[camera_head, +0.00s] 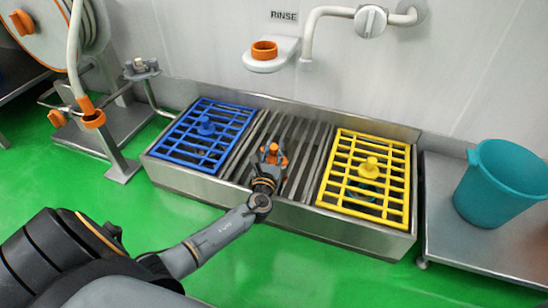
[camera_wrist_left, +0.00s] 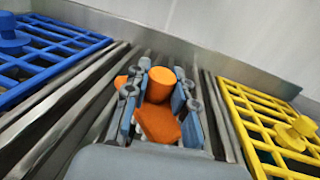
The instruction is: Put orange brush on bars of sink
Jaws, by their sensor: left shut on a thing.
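The orange brush (camera_head: 271,152) is in my left gripper (camera_head: 269,158), over the middle bars of the sink. In the left wrist view the orange brush (camera_wrist_left: 158,118) sits between the two fingers of the left gripper (camera_wrist_left: 160,95), which is shut on it. The steel bars (camera_head: 308,150) run between a blue grid and a yellow grid. Whether the brush touches the bars is hard to tell. My right gripper is not in view.
The blue grid (camera_head: 207,131) with its knob lies left of the bars, the yellow grid (camera_head: 367,178) right. A teal bucket (camera_head: 500,183) stands on a steel table at right. An orange round piece (camera_head: 264,50) sits on a wall holder above the sink.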

